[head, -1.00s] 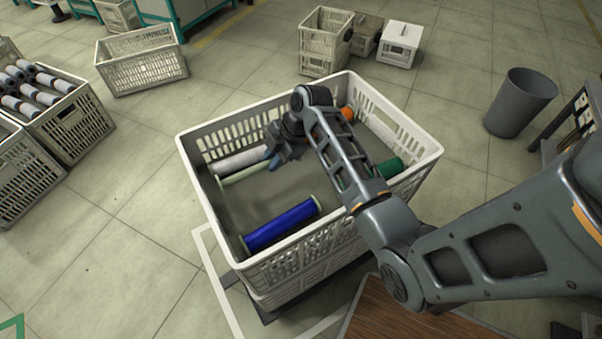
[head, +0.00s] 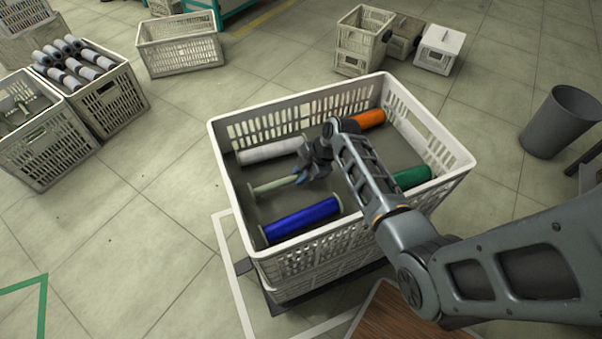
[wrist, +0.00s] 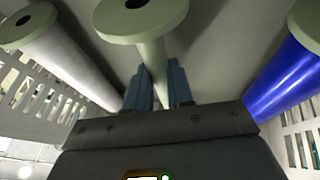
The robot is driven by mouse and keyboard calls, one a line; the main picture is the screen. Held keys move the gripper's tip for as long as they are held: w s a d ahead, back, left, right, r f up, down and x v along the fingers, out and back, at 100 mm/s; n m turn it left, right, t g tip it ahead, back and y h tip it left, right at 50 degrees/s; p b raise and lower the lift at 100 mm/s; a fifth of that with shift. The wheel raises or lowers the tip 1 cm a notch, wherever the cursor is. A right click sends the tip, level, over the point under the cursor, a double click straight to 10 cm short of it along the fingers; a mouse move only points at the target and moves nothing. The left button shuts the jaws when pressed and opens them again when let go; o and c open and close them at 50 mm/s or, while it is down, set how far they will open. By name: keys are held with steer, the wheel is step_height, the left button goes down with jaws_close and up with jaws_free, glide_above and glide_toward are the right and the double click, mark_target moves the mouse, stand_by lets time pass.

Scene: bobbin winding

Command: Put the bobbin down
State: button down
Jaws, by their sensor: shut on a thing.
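My gripper (head: 306,176) is down inside the white crate (head: 352,90). It is shut on a bare pale green bobbin (head: 270,187) near one end. In the wrist view the blue-grey fingers (wrist: 158,88) stand on either side of the bobbin's shaft, and its round flange (wrist: 140,18) points away from me. The bobbin lies roughly level between a white-wound bobbin (head: 265,152) and a blue-wound bobbin (head: 300,220), apart from both. I cannot tell whether it touches the crate floor. Its end under the gripper is hidden.
An orange bobbin (head: 370,118) and a green bobbin (head: 412,177) lie on the crate's right side, partly behind my arm. The crate's slatted walls surround the gripper. Bare crate floor shows around the held bobbin. A grey bin (head: 560,122) and other crates stand on the floor outside.

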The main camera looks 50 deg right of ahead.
steer(key=shift+f, duration=0.15)
steer(key=c, duration=1)
jaws_free()
steer(key=shift+r, duration=0.3)
steer(key=v, duration=1.2)
steer(key=shift+p, duration=0.3)
steer(key=shift+f, duration=0.1)
